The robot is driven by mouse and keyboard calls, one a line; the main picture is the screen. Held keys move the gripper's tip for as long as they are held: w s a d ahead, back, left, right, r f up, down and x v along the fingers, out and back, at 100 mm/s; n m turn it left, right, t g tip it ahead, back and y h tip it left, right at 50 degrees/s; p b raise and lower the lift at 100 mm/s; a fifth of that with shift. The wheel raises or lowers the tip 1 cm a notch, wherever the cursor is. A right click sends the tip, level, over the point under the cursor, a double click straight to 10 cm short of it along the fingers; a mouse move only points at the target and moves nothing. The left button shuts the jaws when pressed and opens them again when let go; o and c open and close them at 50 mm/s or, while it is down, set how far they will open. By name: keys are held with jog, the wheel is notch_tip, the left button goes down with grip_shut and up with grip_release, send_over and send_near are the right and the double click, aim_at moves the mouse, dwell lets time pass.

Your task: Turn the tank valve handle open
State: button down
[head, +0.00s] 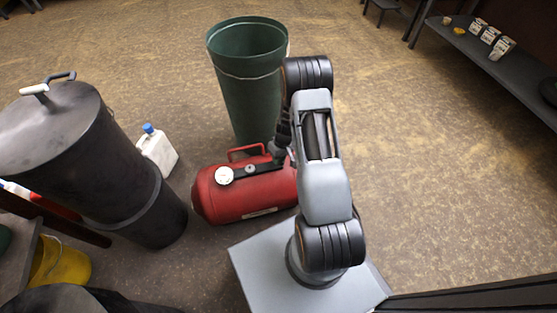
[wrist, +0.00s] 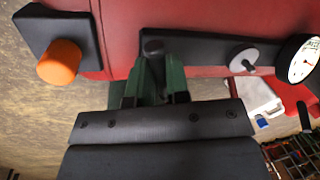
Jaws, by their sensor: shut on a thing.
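The red tank (head: 240,196) lies on its side on the floor, just left of my arm's base. In the wrist view its red side (wrist: 200,15) fills the top. A black bar (wrist: 205,47) runs along it, with a small dark valve handle (wrist: 153,47) near the bar's left end. My gripper (wrist: 155,72) is shut on this handle; the fingers hide most of it. In the head view my gripper (head: 279,152) is at the tank's right part, partly hidden by my arm. The handle's angle cannot be told.
A round gauge (wrist: 303,60), a grey knob (wrist: 243,61) and an orange cap (wrist: 60,62) sit near the handle. A green bin (head: 250,80) stands behind the tank. A white jug (head: 157,150) and dark drum (head: 75,140) are left. Floor at right is clear.

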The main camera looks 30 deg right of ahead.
jog(key=n+b, duration=0.1)
jog(key=n, duration=0.2)
jog(key=shift+w+n+g, duration=0.1)
jog(key=shift+n+g, duration=0.2)
jog(key=shift+n, duration=0.1)
jog(key=n, duration=0.3)
jog(key=shift+n+g+h, duration=0.3)
jog(key=n, duration=0.3)
jog(key=n+h, duration=0.1)
jog(key=n, duration=0.2)
jog(key=shift+w+g, duration=0.1)
jog(key=shift+g, duration=0.2)
jog(key=shift+n, duration=0.5)
jog(key=c, duration=1.1)
grip_release()
jog(key=shift+r, duration=0.15)
jog(key=w+r+p, duration=0.1)
jog(key=r, duration=0.3)
jog(key=r+p, duration=0.2)
jog(key=r, duration=0.3)
jog(key=w+r+p, duration=0.1)
jog(key=r+p, duration=0.1)
jog(key=r, duration=0.2)
jog(key=shift+w+d+r, duration=0.15)
jog(key=shift+w+d, duration=0.1)
jog(key=shift+w, duration=0.1)
